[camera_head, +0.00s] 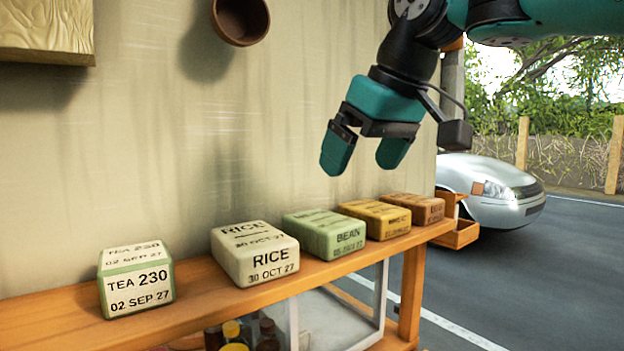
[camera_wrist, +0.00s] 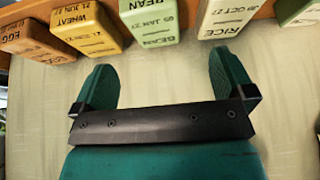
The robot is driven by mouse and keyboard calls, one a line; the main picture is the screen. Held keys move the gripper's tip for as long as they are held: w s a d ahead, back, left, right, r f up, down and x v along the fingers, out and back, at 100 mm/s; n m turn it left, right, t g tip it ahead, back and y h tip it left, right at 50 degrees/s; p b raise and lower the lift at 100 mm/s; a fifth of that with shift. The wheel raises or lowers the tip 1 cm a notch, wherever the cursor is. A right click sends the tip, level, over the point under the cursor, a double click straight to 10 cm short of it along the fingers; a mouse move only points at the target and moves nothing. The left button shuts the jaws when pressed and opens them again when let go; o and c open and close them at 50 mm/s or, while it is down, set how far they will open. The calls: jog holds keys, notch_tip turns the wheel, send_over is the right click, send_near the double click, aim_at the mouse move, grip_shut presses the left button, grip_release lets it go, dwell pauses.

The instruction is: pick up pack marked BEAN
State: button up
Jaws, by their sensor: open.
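The pack marked BEAN (camera_head: 325,235) is a light green block on the wooden shelf, between the white RICE pack and the yellow pack in the head view. My gripper (camera_head: 363,163) is open and empty, above and apart from the packs, over the area of the BEAN and yellow packs. In the wrist view the BEAN pack (camera_wrist: 150,25) shows at the top, cut off by the frame edge, beyond and between the two spread fingers of my gripper (camera_wrist: 160,70).
On the shelf (camera_head: 205,290) stand a TEA pack (camera_head: 137,280), the RICE pack (camera_head: 255,253), the yellow WHEAT pack (camera_wrist: 86,27) and an orange EGG pack (camera_wrist: 33,43). A wall (camera_head: 150,170) stands close behind. A hanging pot (camera_head: 240,20) is upper left; jars sit below.

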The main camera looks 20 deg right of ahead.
notch_tip(320, 180, up, 3)
jog(key=w, duration=0.1)
jog(key=p, duration=0.3)
send_near(324, 219)
jog(key=x, duration=0.6)
jog(key=shift+s+f, duration=0.1)
jog(key=p+x, duration=0.1)
jog(key=x, duration=0.3)
jog(key=shift+w+p, duration=0.2)
jog(key=shift+p, duration=0.15)
jog(key=shift+w+f, duration=0.25)
jog(key=shift+f, duration=0.25)
jog(key=shift+f, duration=0.25)
jog(key=c, duration=0.7)
